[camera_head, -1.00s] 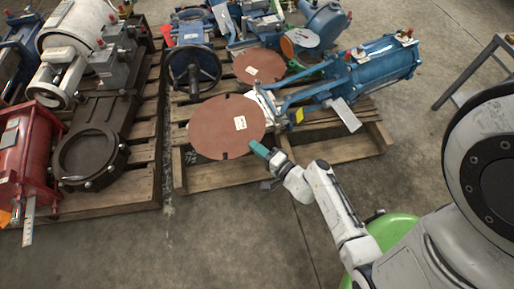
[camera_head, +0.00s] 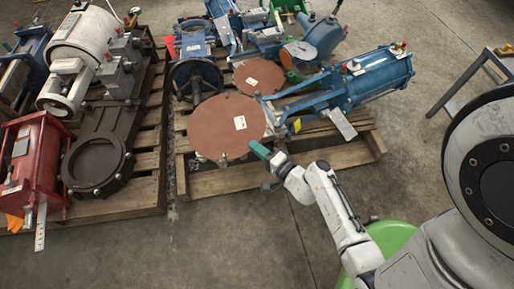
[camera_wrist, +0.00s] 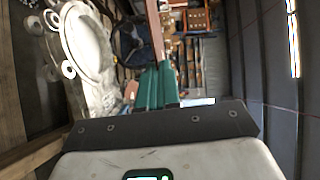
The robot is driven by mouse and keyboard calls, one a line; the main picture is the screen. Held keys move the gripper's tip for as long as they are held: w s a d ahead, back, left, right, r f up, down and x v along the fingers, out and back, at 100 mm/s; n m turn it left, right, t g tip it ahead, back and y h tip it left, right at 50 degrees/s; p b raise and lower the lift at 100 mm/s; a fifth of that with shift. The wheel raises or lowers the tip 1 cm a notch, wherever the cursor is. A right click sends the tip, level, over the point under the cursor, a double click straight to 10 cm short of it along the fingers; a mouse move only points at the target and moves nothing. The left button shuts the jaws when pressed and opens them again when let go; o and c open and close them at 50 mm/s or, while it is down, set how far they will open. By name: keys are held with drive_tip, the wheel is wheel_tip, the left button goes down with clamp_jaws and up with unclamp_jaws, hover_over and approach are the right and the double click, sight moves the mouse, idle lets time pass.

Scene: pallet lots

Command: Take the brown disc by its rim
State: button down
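The large brown disc (camera_head: 222,120) is a flat round plate with a white label and small notches in its rim. It lies over the near part of the right pallet (camera_head: 240,181). My gripper (camera_head: 257,149) has its teal fingertips at the disc's near right rim. In the wrist view the disc (camera_wrist: 155,28) shows edge-on as a thin brown strip running in between my gripper's teal fingers (camera_wrist: 156,82). The fingers are close together on it. The fingertips' exact contact is hard to see.
A smaller brown disc (camera_head: 259,77) lies behind. A dark handwheel (camera_head: 196,77) stands beyond the large disc, and a blue actuator (camera_head: 375,78) lies to the right. The left pallet holds a black valve body (camera_head: 97,165) and a red frame (camera_head: 33,165). The floor in front is clear.

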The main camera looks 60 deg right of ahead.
drive_tip(key=shift+r+p, duration=1.85)
drive_tip(key=shift+r, duration=0.75)
